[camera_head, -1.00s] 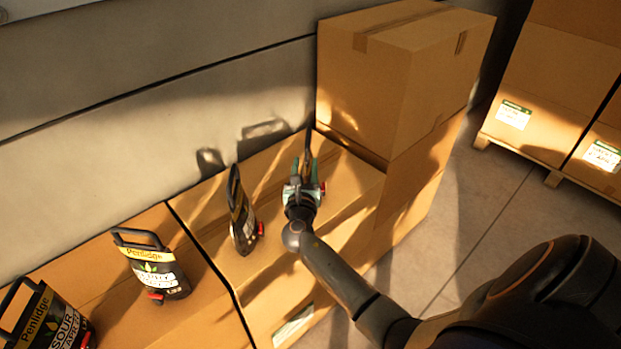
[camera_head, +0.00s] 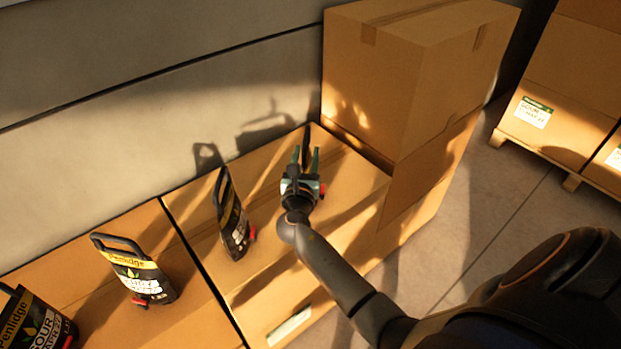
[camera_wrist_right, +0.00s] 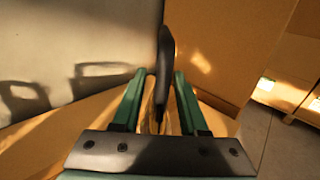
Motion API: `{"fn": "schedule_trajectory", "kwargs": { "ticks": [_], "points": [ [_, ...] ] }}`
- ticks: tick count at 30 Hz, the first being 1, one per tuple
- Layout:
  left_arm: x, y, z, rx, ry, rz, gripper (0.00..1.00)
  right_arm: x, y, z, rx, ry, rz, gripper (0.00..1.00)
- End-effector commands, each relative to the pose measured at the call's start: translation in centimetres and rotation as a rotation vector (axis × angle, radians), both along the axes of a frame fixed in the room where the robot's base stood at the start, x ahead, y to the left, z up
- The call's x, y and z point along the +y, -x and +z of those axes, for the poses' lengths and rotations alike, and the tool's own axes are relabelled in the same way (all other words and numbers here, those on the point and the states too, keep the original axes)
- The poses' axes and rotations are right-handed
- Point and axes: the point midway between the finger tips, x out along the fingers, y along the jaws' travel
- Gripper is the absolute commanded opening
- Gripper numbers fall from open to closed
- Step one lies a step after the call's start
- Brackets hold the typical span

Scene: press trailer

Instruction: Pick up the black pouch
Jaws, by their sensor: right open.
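A black pouch (camera_head: 307,138) with a thin upright handle stands on a cardboard box near the wall, seen nearly edge-on. Its red cap (camera_head: 322,189) shows to the right of my right gripper (camera_head: 305,153). The gripper is open, with one green finger on each side of the pouch. In the right wrist view the pouch's black handle (camera_wrist_right: 165,62) rises between the open fingers (camera_wrist_right: 160,76). The gripper hides most of the pouch's body. I cannot tell whether the fingers touch it. My left gripper is not in view.
More black pouches stand to the left: one close by (camera_head: 233,222), one farther left (camera_head: 140,275), one at the corner (camera_head: 35,325). A tall carton (camera_head: 370,90) stands just right of the gripper. The grey wall (camera_head: 150,110) is behind. Palletised boxes (camera_head: 560,90) are at right.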

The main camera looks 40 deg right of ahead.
Motion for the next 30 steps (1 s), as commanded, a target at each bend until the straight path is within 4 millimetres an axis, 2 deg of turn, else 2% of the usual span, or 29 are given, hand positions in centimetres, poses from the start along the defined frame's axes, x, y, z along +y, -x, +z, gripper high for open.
{"fn": "schedule_trajectory", "kwargs": {
  "ticks": [13,24,30],
  "points": [
    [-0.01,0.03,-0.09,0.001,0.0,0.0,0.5,0.34,0.05,-0.01,0.0,0.0,-0.001,0.42],
    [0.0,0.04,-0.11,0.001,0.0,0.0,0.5,0.32,0.04,-0.01,0.001,0.001,-0.001,0.01],
    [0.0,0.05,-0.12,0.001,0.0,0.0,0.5,0.32,0.04,0.0,0.001,0.001,-0.001,0.0]
  ]
}}
